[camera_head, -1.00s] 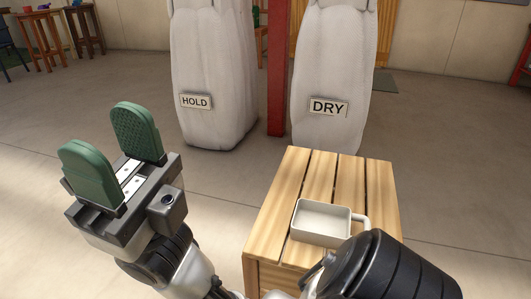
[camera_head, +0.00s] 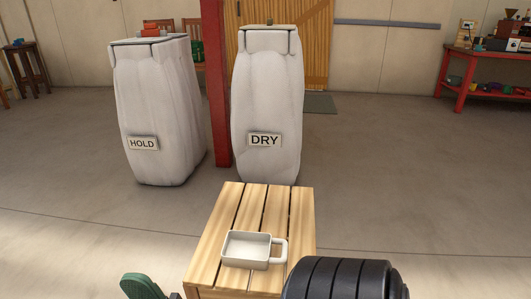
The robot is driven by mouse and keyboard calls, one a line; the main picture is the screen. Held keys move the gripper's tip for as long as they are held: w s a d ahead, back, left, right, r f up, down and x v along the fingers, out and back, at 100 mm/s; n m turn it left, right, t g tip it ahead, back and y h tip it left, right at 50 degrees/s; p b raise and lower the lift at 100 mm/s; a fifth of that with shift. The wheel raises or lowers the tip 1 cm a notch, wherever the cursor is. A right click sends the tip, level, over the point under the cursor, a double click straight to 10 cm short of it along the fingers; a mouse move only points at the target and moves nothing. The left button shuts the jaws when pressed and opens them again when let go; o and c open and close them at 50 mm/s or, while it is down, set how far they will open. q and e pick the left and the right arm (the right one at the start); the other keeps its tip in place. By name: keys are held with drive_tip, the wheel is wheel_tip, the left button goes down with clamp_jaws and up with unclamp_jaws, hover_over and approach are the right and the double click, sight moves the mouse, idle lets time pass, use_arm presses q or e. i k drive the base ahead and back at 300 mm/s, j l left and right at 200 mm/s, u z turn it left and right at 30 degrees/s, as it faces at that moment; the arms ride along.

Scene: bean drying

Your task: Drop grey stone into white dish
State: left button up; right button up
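The white dish (camera_head: 247,249) is a shallow rectangular pan with a handle on its right side. It sits upright on the slatted wooden crate and looks empty. I cannot make out a grey stone. Of my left gripper, only one green finger pad (camera_head: 143,286) shows at the bottom edge, left of the crate. No second finger is against it, and nothing is seen held. My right arm's black part shows at the bottom right; its gripper is out of view.
The wooden crate (camera_head: 208,262) stands in front of me. Behind it are a white sack marked DRY (camera_head: 268,95) and one marked HOLD (camera_head: 160,105), with a red post (camera_head: 217,100) between them. A red table (camera_head: 478,70) with small objects stands far right. Open floor lies between.

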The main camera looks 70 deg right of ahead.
sight(241, 254)
drive_tip(key=z, duration=1.95)
